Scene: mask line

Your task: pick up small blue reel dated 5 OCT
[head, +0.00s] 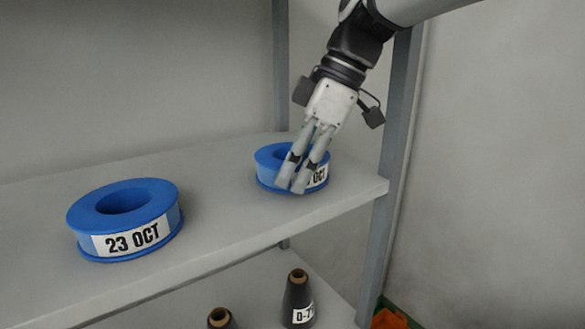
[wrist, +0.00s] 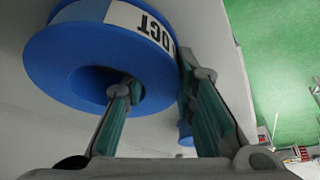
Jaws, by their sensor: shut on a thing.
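A small blue reel (head: 267,172) lies flat on the upper shelf near its right end. Its white label shows "OCT", with the day number hidden behind my fingers. In the wrist view the same reel (wrist: 62,62) fills the upper left, with "OCT" upside down on its label. My gripper (head: 291,186) comes down on the reel from above and is shut on its ring. In the wrist view one finger of my gripper (wrist: 161,83) is in the centre hole and the other is outside the rim by the label.
A larger-looking blue reel (head: 88,213) labelled "23 OCT" lies to the left on the same shelf (head: 225,210). Dark cones (head: 296,292) stand on the shelf below. A grey post (head: 396,165) rises close to the right of my gripper.

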